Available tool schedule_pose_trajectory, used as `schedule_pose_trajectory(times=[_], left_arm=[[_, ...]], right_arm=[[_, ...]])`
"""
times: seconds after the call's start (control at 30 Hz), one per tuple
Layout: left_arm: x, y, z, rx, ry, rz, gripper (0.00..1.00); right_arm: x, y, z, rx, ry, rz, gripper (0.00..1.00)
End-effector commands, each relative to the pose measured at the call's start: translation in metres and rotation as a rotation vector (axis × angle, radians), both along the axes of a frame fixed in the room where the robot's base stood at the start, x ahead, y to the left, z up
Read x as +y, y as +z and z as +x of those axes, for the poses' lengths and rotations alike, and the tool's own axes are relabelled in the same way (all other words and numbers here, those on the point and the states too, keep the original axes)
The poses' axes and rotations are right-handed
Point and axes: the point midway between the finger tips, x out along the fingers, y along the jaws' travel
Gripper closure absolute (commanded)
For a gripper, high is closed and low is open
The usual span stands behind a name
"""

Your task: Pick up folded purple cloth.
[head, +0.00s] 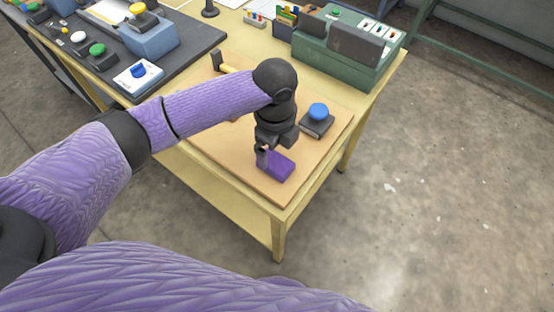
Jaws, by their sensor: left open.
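The folded purple cloth (276,167) is a small flat block lying on a tan board near the front corner of the yellow table. My left gripper (268,152) points down right at the cloth's upper left edge, and its jaws are open. The gripper hides part of the cloth's far side. I cannot tell whether the fingers touch the cloth. My right gripper is not in view.
A blue push button on a dark base (317,118) stands just right of the gripper. A green machine (347,48) stands at the table's back right. A dark panel with several buttons (98,58) is at the left.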

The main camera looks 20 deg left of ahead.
Motion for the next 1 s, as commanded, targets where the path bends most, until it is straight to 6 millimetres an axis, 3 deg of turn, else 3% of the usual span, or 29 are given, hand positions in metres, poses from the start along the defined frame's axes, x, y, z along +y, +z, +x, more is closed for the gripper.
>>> schedule_pose_trajectory(times=[0.27, 0.47, 0.57, 0.87, 1.0], left_arm=[[0.000, -0.054, -0.001, 0.002, 0.002, 0.000, 0.00], [0.001, -0.054, 0.000, -0.002, 0.002, 0.000, 0.00], [0.001, -0.054, 0.000, -0.002, 0.002, 0.000, 0.17], [0.001, -0.054, 0.000, -0.002, 0.002, 0.000, 0.80], [0.001, -0.054, 0.000, -0.002, 0.002, 0.000, 0.85]], right_arm=[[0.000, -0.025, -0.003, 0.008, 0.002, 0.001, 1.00], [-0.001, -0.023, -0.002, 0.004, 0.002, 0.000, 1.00], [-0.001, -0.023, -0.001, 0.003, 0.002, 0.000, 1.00], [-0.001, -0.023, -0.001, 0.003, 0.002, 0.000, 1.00], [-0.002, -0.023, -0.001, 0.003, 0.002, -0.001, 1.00]])
